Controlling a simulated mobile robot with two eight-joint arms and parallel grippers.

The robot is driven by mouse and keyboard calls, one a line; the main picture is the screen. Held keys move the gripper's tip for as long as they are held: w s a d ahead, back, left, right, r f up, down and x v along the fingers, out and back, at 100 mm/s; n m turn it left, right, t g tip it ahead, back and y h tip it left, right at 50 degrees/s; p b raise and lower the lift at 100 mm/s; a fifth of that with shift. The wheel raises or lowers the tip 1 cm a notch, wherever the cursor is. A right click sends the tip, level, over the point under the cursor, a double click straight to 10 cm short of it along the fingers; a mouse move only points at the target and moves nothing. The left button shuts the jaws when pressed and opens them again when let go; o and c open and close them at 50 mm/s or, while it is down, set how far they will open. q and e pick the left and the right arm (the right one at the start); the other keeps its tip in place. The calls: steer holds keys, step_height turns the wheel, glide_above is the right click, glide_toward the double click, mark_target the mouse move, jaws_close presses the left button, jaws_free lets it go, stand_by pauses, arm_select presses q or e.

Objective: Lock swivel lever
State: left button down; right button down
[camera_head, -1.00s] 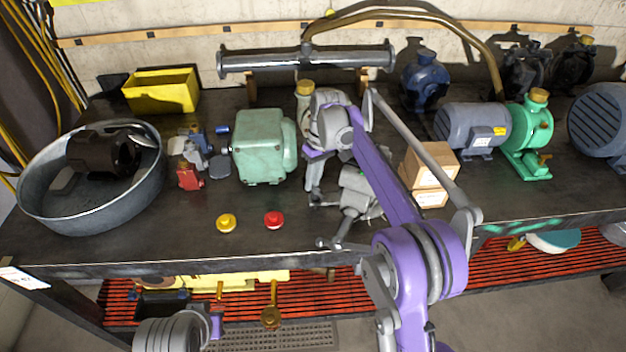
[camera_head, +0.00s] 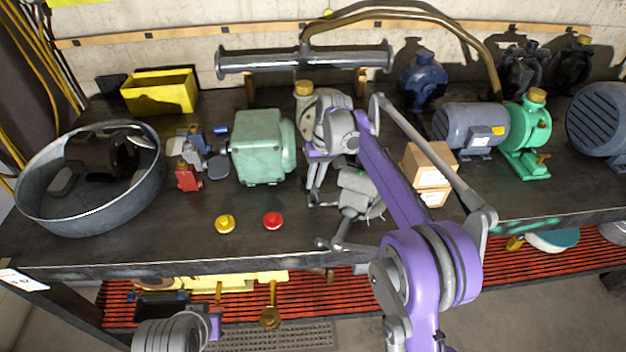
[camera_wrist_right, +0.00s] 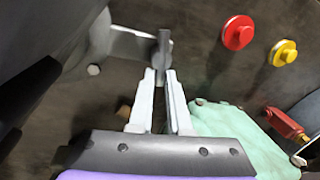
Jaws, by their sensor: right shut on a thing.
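A grey vise-like device (camera_head: 357,190) stands on the workbench near its front edge, under my right arm. A short grey lever (camera_wrist_right: 163,48) shows in the right wrist view, upright at the fingertips. My right gripper (camera_head: 316,190) points down just left of the grey device. In the right wrist view its two pale fingers (camera_wrist_right: 161,78) are close together, shut on the lever near its lower end. The lever's pivot is not clear to see. My left gripper is not in view; only part of the left arm shows at the lower left.
A green motor housing (camera_head: 258,150) stands close left of the right gripper. A red button (camera_head: 273,221) and a yellow button (camera_head: 225,224) lie in front of it. Cardboard boxes (camera_head: 430,172) stand right of the device. A round metal tub (camera_head: 90,220) is at the left.

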steer(key=shift+s+d+m, duration=0.1)
steer(key=shift+d+m, duration=0.1)
steer(key=shift+m, duration=0.9)
steer(key=c, duration=0.9)
jaws_free()
steer(key=shift+o, duration=0.2)
step_height(320, 180, up, 11)
steer(key=d, duration=0.2)
steer(key=shift+f+p, duration=0.2)
steer(key=shift+p, duration=0.25)
steer(key=shift+s+f, duration=0.1)
